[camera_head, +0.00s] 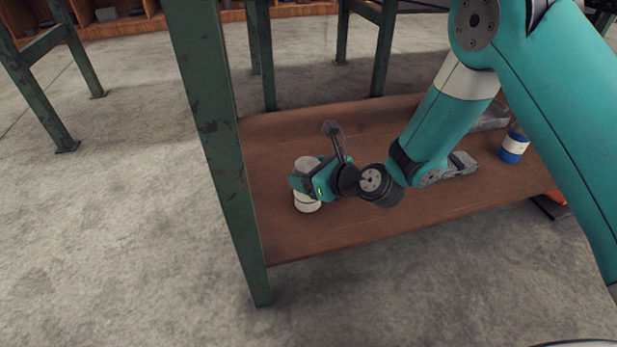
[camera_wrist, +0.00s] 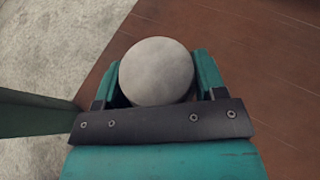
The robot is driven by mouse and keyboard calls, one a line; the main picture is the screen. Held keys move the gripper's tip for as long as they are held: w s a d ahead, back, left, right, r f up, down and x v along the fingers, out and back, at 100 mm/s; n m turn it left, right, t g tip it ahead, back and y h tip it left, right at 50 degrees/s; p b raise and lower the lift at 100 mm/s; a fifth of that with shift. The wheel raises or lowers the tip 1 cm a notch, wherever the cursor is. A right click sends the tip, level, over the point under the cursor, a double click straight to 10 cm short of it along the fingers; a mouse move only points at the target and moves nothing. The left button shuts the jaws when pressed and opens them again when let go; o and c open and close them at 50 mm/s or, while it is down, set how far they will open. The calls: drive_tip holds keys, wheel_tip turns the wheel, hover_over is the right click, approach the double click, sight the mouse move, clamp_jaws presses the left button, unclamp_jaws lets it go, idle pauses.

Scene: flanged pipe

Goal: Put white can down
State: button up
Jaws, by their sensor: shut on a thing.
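The white can (camera_head: 307,201) is upright at the left part of the brown lower shelf (camera_head: 300,239) in the head view. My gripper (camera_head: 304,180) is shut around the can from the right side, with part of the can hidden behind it. In the wrist view, the can's round pale top (camera_wrist: 156,72) sits between the two teal fingers of my gripper (camera_wrist: 158,82). The can appears at or just above the shelf surface; I cannot tell whether its base touches.
A green table leg (camera_head: 222,150) stands close to the left of the can; it also shows in the wrist view (camera_wrist: 35,112). A blue and white can (camera_head: 514,145) and a grey metal part (camera_head: 462,163) are on the shelf's right. The shelf's front middle is clear.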

drive_tip(key=o, duration=1.2)
drive_tip(key=shift+o, duration=0.2)
drive_tip(key=shift+r, duration=0.1)
drive_tip(key=p+v, duration=0.3)
drive_tip(key=v, duration=0.9)
drive_tip(key=s+a+r+n+g+y, duration=0.1)
drive_tip(key=s+a+r+n+g, duration=0.2)
drive_tip(key=r+n, duration=0.45)
drive_tip(key=s+a+r+n+g, duration=0.1)
drive_tip(key=s+r+n+g, duration=0.4)
drive_tip(key=n, duration=0.6)
drive_tip(key=s+d+r+n+h, duration=0.3)
drive_tip(key=s+d+n, duration=0.2)
drive_tip(key=s+n, duration=0.1)
drive_tip(key=s+d+r+n+h, duration=0.3)
drive_tip(key=s+d+n, duration=0.3)
drive_tip(key=n, duration=0.2)
drive_tip(key=shift+s+g+h, duration=0.4)
drive_tip(key=shift+h, duration=0.2)
